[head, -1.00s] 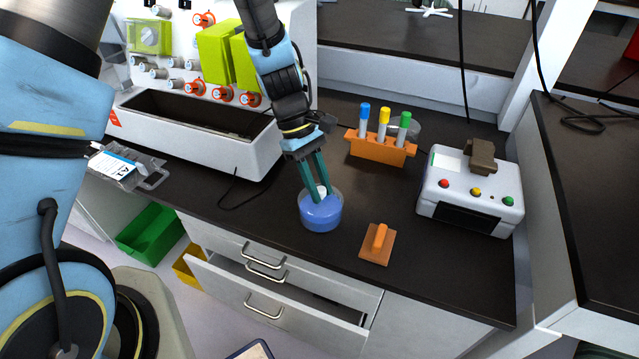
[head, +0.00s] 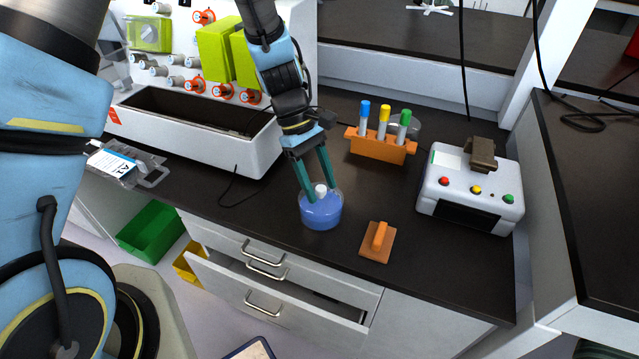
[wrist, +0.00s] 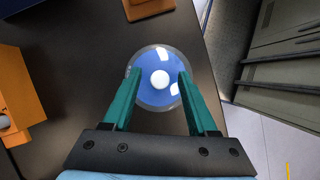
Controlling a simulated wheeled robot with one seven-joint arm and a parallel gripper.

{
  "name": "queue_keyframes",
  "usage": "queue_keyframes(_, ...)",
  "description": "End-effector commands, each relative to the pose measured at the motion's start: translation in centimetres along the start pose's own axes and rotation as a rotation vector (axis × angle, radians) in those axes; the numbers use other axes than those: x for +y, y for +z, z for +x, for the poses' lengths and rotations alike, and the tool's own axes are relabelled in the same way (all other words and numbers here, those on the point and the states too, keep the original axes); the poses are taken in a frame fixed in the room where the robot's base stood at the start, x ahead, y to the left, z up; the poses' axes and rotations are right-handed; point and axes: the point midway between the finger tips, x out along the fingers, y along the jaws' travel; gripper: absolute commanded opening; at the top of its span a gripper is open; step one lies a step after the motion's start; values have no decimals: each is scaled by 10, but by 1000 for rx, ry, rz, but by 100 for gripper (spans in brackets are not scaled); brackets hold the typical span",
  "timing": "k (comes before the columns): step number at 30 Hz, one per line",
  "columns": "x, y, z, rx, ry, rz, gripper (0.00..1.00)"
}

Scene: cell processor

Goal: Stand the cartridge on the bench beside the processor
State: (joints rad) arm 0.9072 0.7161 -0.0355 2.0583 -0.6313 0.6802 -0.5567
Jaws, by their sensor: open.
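A clear case with a white label and a grey handle (head: 125,165), perhaps the cartridge, lies at the left end of the bench (head: 250,200), in front of the processor. The processor (head: 190,135) is the large white machine with an open dark trough at the back left. My gripper (head: 321,194) is open and points down at a round flask of blue liquid with a white cap (head: 321,212). In the wrist view the fingers (wrist: 160,78) stand on either side of the flask (wrist: 160,98). I cannot tell whether they touch it.
An orange rack with several capped tubes (head: 380,148) stands behind the flask. An orange block with an upright grip (head: 377,243) lies to its right. A white box with coloured buttons (head: 470,190) is further right. A drawer (head: 280,295) below is partly open. Bare bench lies left of the flask.

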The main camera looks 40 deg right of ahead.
Motion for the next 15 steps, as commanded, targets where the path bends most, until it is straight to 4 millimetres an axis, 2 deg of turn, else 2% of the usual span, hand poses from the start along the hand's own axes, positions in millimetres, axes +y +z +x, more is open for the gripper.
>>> queue_keyframes(15,1,-2,-96,4,5,0,58)
